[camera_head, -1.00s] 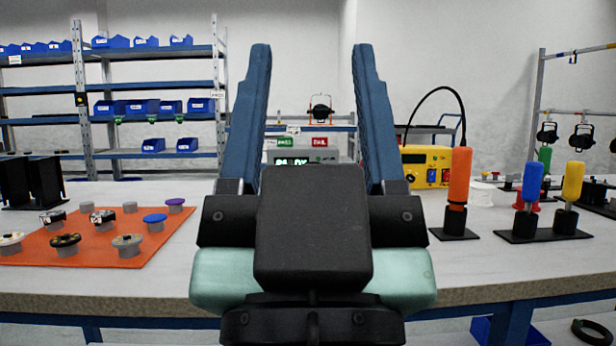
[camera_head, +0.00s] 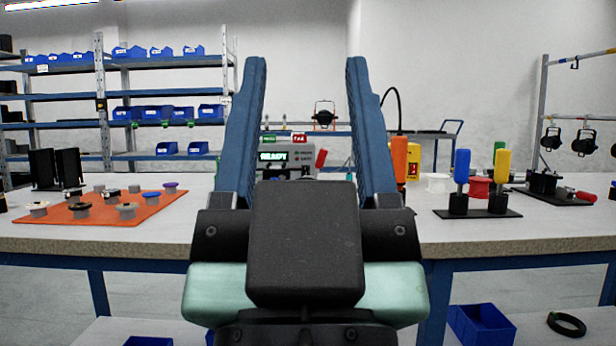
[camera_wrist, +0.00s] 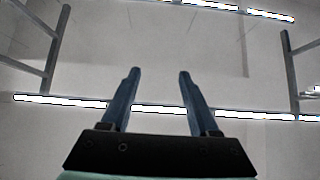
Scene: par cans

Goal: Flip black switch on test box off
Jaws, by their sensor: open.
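The grey test box (camera_head: 284,173) stands on the far part of the bench, seen between my gripper fingers in the head view. It has a lit "READY" display, with a green and a red sign above it. Its lower front is hidden behind my gripper, and I cannot make out a black switch. My gripper (camera_head: 306,62) is open and empty, raised in front of the bench and apart from the box. In the wrist view the open fingers (camera_wrist: 160,72) point at wall and ceiling lights, with no box in sight.
The bench (camera_head: 350,236) has an orange mat (camera_head: 62,214) with several knobs at left. Upright blue and yellow handles (camera_head: 462,166) stand in a black base at right. A yellow unit (camera_head: 412,171) and an orange handle are partly behind my right finger. Blue bins (camera_head: 480,324) sit below.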

